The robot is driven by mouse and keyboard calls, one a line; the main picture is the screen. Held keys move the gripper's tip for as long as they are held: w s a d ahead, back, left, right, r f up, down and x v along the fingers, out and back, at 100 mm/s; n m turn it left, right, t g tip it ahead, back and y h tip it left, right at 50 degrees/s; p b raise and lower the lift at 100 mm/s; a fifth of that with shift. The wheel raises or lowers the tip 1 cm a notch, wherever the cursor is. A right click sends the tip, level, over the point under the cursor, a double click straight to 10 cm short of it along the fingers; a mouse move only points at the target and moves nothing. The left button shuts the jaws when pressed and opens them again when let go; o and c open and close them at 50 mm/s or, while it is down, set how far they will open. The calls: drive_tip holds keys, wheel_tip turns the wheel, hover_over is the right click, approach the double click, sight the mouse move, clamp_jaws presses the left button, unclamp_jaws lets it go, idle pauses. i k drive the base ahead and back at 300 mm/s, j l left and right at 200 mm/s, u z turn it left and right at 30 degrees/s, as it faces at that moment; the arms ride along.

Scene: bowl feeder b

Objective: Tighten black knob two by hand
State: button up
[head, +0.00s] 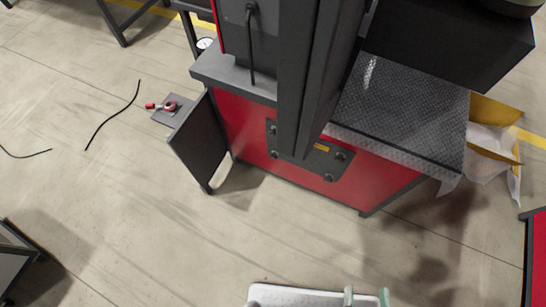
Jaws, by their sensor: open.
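A dark control panel (300,150) is on the red front of the machine. It carries several black knobs: an upper left knob (272,129), a lower left knob (274,154), an upper right knob (340,156) and a lower right knob (328,177). No label shows which is knob two. A dark upright post (312,75) crosses in front of the panel and hides part of it.
A grey cabinet door (197,142) stands open left of the panel. A plate with a red fitting (168,107) is beyond it. A black cable (113,115) lies on the floor. A textured metal deck (400,115) tops the machine's right side. The floor before the machine is clear.

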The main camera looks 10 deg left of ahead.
sight(273, 156)
drive_tip(key=i+u, duration=0.3)
drive_tip(key=i, duration=0.15)
drive_tip(key=i+u, duration=0.3)
drive_tip(key=i, duration=0.2)
